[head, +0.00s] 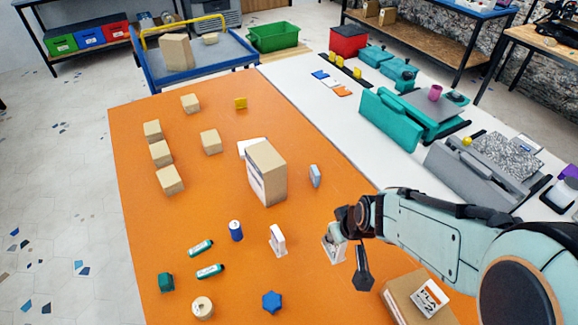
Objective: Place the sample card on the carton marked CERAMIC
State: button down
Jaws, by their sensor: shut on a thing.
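My gripper (347,247) is at the right of the orange table, at the end of my arm. It is shut on a small white piece (332,252), which looks like the sample card; the gripper partly covers it. Several small plain cartons stand on the table, such as one at the far left (190,103) and one near the middle (210,142). A larger carton (272,172) stands mid-table with a white label on its left side. I cannot read CERAMIC on any carton. A carton at the front right (406,297) has a label reading PLA.
A white upright item (278,240), a light blue item (315,176), a blue can (236,230), green-capped bottles (201,247) and a blue hexagonal piece (272,302) stand or lie around the table. A white counter (300,88) with teal machines runs along the right. The table's left front is partly clear.

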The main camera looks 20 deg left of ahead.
jog(key=w+a+r+n, duration=0.1)
jog(key=w+a+r, duration=0.3)
jog(key=a+r, duration=0.25)
jog(key=w+a+r, duration=0.4)
jog(key=a+r, duration=0.2)
jog(key=r, duration=0.2)
send_over(265, 156)
jog(key=s+d, duration=0.1)
jog(key=shift+n, duration=0.3)
jog(key=f, duration=1)
jog(key=shift+s+d, duration=0.15)
jog(key=shift+s, duration=0.05)
jog(key=shift+w+f, duration=0.1)
jog(key=shift+f, duration=1.55)
jog(key=shift+f, duration=0.15)
jog(key=c, duration=1.1)
grip_release()
jog(key=shift+o, duration=0.2)
